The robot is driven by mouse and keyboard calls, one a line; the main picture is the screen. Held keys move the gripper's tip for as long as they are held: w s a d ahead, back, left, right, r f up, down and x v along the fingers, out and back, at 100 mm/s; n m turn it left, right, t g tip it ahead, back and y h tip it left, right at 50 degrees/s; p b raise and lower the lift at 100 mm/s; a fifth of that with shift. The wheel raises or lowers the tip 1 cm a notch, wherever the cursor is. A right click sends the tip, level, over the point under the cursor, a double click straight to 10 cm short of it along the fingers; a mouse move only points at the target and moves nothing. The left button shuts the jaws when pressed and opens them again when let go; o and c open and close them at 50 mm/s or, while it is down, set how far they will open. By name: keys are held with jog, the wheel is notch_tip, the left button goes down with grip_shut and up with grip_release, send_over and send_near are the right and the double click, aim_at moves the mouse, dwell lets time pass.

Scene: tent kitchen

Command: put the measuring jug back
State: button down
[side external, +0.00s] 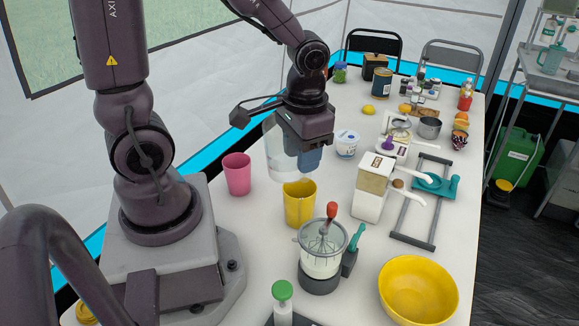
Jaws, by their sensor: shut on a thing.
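The measuring jug (280,157) looks like a clear, see-through vessel just left of my gripper. My gripper (309,160) points down and is shut on it; the exact grip spot is hard to make out. The jug appears upright, between a pink cup (237,174) and a white tub, with its lower edge just behind the yellow cup (300,207) in the picture. I cannot tell whether its base touches the table (250,225).
A container with a red-handled whisk (322,250) and a yellow bowl (418,291) stand in front. A cream carton-like box (372,188), a grey rack (411,238) and the white tub (346,143) are to the right. Several jars and pots crowd the far end.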

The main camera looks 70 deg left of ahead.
jog(key=s+a+f+n, duration=0.25)
jog(key=a+n, duration=0.35)
jog(key=a, duration=0.9)
jog(key=shift+w+a+f, duration=1.45)
jog(key=shift+w+f, duration=0.55)
jog(key=shift+f, duration=0.2)
jog(key=shift+w+a+f, duration=1.45)
jog(key=shift+w+f, duration=0.55)
jog(key=shift+f, duration=0.2)
jog(key=shift+w+a+f, duration=1.45)
jog(key=shift+w+f, duration=0.55)
jog(key=shift+f, duration=0.2)
jog(key=shift+f, duration=0.1)
jog(key=c, duration=0.7)
grip_release()
